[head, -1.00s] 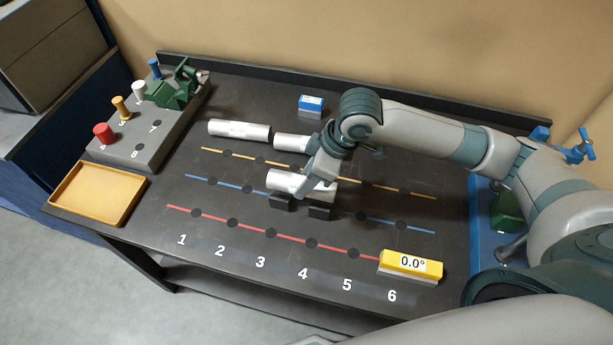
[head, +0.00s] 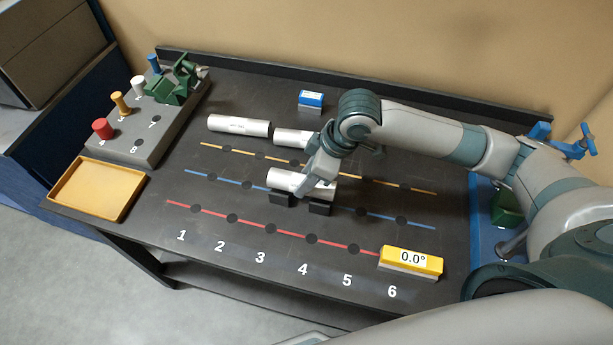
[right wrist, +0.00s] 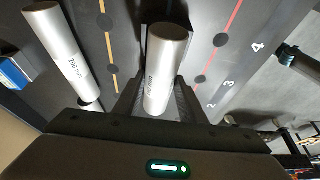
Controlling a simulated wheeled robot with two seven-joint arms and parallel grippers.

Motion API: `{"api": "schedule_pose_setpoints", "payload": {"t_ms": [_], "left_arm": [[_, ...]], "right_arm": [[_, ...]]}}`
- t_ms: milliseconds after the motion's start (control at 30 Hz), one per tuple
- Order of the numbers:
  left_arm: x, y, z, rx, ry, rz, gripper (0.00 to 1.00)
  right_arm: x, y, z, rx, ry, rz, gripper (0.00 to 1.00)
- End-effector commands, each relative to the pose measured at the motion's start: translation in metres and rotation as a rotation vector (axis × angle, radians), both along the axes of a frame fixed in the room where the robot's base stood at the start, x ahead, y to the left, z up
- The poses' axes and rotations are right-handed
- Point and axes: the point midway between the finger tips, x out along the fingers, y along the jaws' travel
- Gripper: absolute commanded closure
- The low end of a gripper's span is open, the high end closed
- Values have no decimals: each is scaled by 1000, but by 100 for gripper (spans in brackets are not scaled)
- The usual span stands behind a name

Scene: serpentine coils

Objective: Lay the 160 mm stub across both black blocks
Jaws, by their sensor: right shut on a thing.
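The short silver stub (head: 287,180) lies level along the blue line, over both black blocks, the left one (head: 283,198) and the right one (head: 320,206). I cannot tell whether it rests on them or hangs just above. My right gripper (head: 316,185) is shut on the stub, coming down from above and hiding part of it. In the right wrist view the stub (right wrist: 163,70) sits between the two dark fingers. My left gripper is not in view.
Two other silver tubes lie behind, a long one (head: 239,126) and one partly hidden by my arm (head: 292,139). A yellow 0.0° gauge (head: 411,261) is at front right, a blue-topped block (head: 311,99) at the back, and a yellow tray (head: 98,189) at left.

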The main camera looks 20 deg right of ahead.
Motion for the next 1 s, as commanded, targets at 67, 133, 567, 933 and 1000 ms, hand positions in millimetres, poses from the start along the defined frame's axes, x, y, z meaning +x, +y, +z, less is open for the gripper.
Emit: {"api": "schedule_pose_setpoints", "payload": {"t_ms": [67, 133, 567, 933, 1000], "left_arm": [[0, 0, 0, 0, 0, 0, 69], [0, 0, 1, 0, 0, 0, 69], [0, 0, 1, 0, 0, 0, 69], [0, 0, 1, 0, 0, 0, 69], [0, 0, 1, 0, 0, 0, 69]], "right_arm": [[0, 0, -1, 1, -1, 0, 100], [0, 0, -2, 1, -1, 0, 100], [0, 0, -12, 2, -1, 1, 100], [0, 0, -12, 1, 0, 0, 47], [0, 0, -13, 1, 0, 0, 41]]}}
